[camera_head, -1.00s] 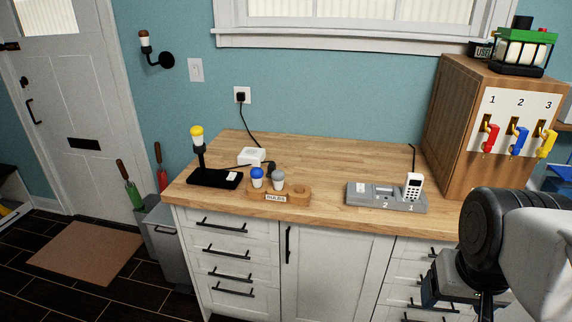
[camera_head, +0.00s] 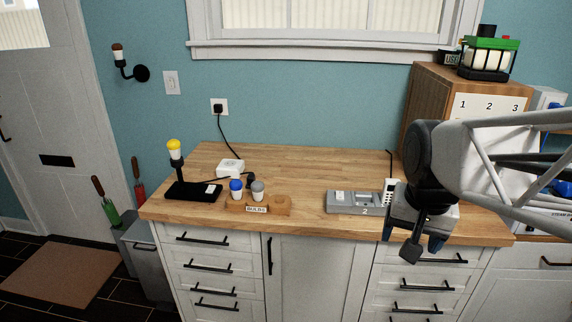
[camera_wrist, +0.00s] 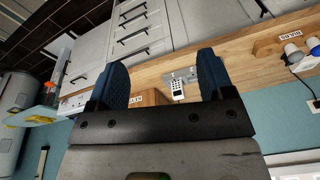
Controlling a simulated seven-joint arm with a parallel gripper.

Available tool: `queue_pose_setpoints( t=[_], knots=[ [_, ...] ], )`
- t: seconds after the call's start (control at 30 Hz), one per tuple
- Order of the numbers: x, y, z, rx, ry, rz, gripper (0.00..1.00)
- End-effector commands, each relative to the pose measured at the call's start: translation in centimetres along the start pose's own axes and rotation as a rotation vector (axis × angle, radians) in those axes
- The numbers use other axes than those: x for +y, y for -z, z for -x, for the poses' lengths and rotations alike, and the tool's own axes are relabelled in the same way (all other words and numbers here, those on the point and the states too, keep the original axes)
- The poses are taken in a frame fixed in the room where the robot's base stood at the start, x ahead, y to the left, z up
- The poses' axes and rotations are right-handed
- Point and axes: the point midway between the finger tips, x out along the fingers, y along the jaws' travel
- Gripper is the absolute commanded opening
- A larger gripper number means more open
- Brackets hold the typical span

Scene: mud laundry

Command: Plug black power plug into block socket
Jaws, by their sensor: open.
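A white block (camera_head: 230,168) lies on the wooden counter, left of centre; it also shows at the right of the wrist view (camera_wrist: 304,64). A black cord runs from it up to a black plug (camera_head: 218,107) in the wall outlet. A small dark shape (camera_head: 250,179), perhaps the loose black power plug, is beside the block's right side, too small to tell. The block's socket holes cannot be made out. My gripper (camera_head: 413,236) is open and empty, in front of the counter's right part, well right of the block. Its blue fingers (camera_wrist: 163,78) stand apart in the wrist view.
A black lamp (camera_head: 190,190) with a yellow-topped bulb stands left of the block. A wooden bulb holder (camera_head: 280,205) with two bulbs stands in front. A grey phone cradle (camera_head: 345,203) and a wooden key cabinet (camera_head: 428,90) are to the right. The counter's back middle is clear.

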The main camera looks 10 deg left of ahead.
Motion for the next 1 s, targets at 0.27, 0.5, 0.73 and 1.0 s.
queue_pose_setpoints(
  t=[0.27, 0.5, 0.73, 1.0],
  knots=[
    [-3.0, 4.9, 0.3, -0.019, 0.0, -0.107, 0.74],
    [-5.9, 8.9, 0.2, -0.034, -0.002, -0.202, 0.74],
    [-8.8, 12.7, -0.2, -0.048, -0.006, -0.293, 0.74],
    [-12.5, 16.8, -1.2, -0.064, -0.013, -0.399, 0.74]
  ],
)
